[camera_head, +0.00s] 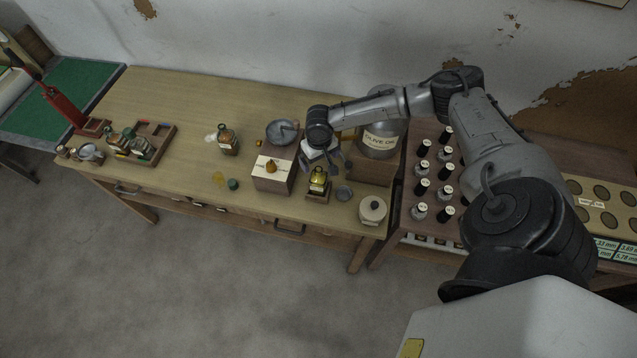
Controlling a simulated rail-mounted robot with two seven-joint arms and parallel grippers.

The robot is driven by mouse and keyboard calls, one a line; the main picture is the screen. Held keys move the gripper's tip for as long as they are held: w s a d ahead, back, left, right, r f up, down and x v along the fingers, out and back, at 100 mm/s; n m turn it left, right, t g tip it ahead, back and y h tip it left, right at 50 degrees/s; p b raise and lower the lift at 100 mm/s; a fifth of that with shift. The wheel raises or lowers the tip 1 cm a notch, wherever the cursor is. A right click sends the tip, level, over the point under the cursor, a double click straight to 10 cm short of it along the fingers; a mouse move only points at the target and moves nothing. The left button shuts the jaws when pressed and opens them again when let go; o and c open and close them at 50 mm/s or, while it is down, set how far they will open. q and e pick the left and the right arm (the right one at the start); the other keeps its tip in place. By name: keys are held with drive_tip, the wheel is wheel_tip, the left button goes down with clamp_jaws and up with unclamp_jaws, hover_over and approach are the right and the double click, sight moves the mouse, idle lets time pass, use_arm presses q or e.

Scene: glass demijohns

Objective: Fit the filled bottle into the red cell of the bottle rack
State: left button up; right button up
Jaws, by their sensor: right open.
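A small bottle with golden contents (318,179) stands upright in a small wooden stand (318,197) near the table's front edge. My right gripper (323,168) is open, pointing down just above and behind this bottle. The fingers are small in view, and I cannot tell whether they touch it. The bottle rack (163,131), a wooden tray with colour-marked cells, lies at the left of the table. My left gripper is not in view.
A box with a label card (270,167) and a grey bowl (282,131) stand left of the gripper. An amber bottle (227,141) stands mid-table. A red lever tool (65,108) is at far left. An olive oil container (381,139) and a lidded jar (373,210) are right.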

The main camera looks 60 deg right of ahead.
sight(319, 181)
drive_tip(key=shift+w+f, duration=0.1)
drive_tip(key=shift+f, duration=4.1)
